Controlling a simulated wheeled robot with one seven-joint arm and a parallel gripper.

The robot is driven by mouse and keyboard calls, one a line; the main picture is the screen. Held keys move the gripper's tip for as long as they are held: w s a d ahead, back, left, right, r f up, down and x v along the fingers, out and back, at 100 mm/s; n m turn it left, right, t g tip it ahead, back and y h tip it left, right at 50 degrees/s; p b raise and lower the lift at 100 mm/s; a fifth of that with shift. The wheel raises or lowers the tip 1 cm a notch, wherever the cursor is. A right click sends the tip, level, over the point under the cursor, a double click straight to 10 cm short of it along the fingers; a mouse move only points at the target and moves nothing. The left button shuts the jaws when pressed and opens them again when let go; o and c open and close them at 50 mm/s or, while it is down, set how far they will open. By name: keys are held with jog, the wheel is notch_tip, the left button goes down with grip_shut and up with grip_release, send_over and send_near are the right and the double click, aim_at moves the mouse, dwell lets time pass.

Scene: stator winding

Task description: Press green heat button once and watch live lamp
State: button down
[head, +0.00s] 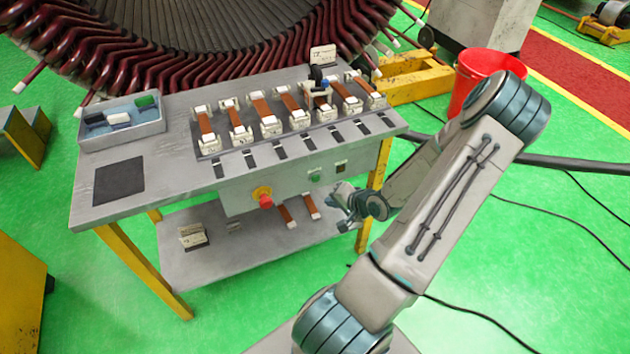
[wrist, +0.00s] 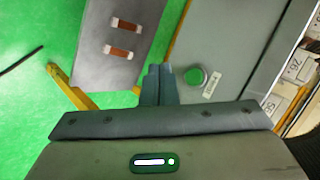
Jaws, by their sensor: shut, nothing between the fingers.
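The green button (head: 315,177) is on the front panel of the grey workbench (head: 115,209). In the wrist view the round green button (wrist: 194,76) shows unobstructed, with a small pale label beside it. My gripper (head: 341,199) is in front of the panel, to the right of and lower than the button in the head view. In the wrist view its fingers (wrist: 157,70) are shut together and empty, with their tips left of the button and apart from it in the picture. A small dark fitting (head: 341,166) sits right of the button; I cannot tell whether it is the lamp or lit.
A red mushroom button (head: 265,200) on a yellow base sticks out of the panel. Coils stand in a row on the benchtop, and a tray (head: 121,128) is at its left. Two brown bars lie on the lower shelf (head: 190,268). A red bucket (head: 483,68) stands behind my arm.

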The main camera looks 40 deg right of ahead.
aim_at(316, 178)
jog(key=w+d, duration=0.1)
jog(key=w, duration=0.5)
jog(key=shift+w+d, duration=0.2)
jog(key=shift+d, duration=0.05)
dwell(1.8)
jog(key=shift+w+d+p, duration=0.1)
jog(key=shift+w+p, duration=0.25)
jog(key=shift+p, duration=0.25)
jog(key=shift+w+d, duration=0.1)
jog(key=shift+w, duration=0.3)
jog(key=shift+s+p, duration=0.2)
jog(key=shift+p, duration=0.1)
dwell(0.4)
jog(key=shift+s, duration=0.6)
